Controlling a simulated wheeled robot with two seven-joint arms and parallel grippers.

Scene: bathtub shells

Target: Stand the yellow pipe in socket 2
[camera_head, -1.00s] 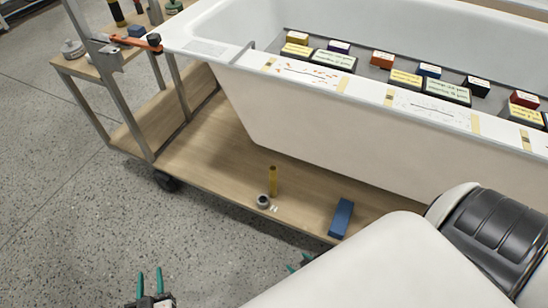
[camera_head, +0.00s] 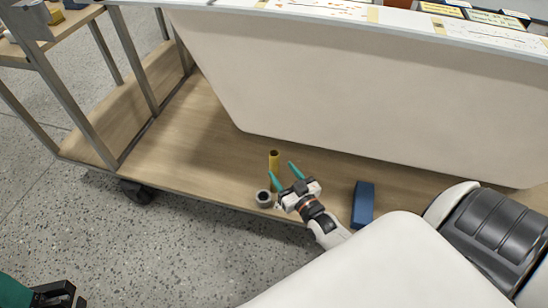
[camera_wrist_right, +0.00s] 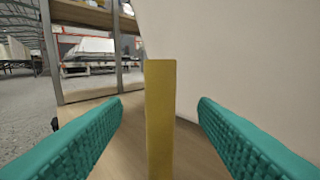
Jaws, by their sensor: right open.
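The yellow pipe (camera_head: 274,158) stands upright on the cart's wooden lower shelf, its base partly hidden by my right gripper. A grey ring-shaped socket (camera_head: 264,198) sits in front of it near the shelf edge; I cannot read its number. My right gripper (camera_head: 282,171) is open at the pipe, one teal finger in front and one to the right. In the right wrist view the pipe (camera_wrist_right: 160,120) stands upright between the two open fingers, with gaps on both sides. My left gripper (camera_head: 30,292) is at the lower left corner, cut off by the frame.
A blue block (camera_head: 363,204) lies on the lower shelf (camera_head: 190,155) to the right of my right gripper. The white tub's side (camera_head: 380,100) rises behind the pipe. Metal cart legs (camera_head: 133,60) stand at the left. The shelf left of the pipe is clear.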

